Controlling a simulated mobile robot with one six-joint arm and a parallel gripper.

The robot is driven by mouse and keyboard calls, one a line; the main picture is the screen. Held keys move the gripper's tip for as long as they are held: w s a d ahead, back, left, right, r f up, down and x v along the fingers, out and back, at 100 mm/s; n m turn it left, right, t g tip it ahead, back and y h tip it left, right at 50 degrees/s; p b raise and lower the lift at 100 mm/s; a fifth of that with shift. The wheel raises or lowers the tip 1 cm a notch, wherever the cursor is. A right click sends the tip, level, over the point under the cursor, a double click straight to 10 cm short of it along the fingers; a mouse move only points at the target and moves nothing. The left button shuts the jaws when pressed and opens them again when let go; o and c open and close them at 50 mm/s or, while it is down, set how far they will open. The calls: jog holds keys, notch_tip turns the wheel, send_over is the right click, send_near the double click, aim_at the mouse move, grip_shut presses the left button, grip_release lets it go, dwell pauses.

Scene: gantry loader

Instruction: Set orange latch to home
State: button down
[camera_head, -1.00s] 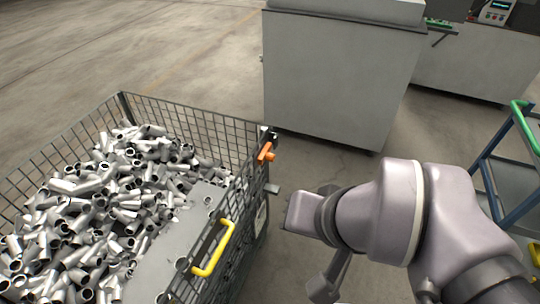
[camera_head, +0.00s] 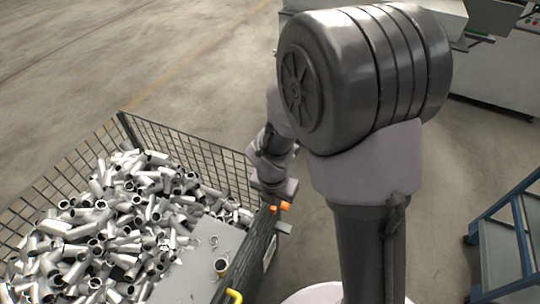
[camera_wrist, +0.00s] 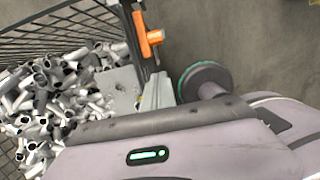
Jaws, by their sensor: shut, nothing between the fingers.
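The orange latch (camera_head: 280,207) sits at the top of the wire basket's right corner, close beside my gripper (camera_head: 275,187) in the head view. My gripper partly covers the corner, and its fingertips are too small and hidden to make out. Whether it touches the latch I cannot tell. In the wrist view the orange latch (camera_wrist: 147,38) shows whole on a dark post at the upper middle, with a short arm sticking out to the right. My gripper is shut and empty.
The wire basket (camera_head: 190,150) holds many grey pipe fittings (camera_head: 110,220). A yellow handle (camera_head: 235,296) is on its near right side. A blue-framed cart (camera_head: 500,220) stands at the right, and pale machine cabinets stand behind. Open floor (camera_head: 110,50) lies at the back left.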

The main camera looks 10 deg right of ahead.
jog(key=b, duration=0.7)
send_near(283, 207)
jog(key=s+a+f, duration=0.2)
jog(key=s+f, duration=0.1)
jog(key=f, duration=0.3)
jog(key=w+d, duration=0.1)
jog(key=w+d+f, duration=0.1)
jog(key=shift+w+d, duration=0.2)
jog(key=shift+w, duration=0.2)
jog(key=shift+r, duration=0.1)
jog(key=w+d+p, duration=0.1)
jog(key=p, duration=0.1)
jog(key=w+p, duration=0.1)
jog(key=p, duration=0.1)
jog(key=shift+w+d+r, duration=0.25)
jog(key=shift+d, duration=0.1)
jog(key=shift+d+f, duration=0.1)
jog(key=shift+f, duration=0.15)
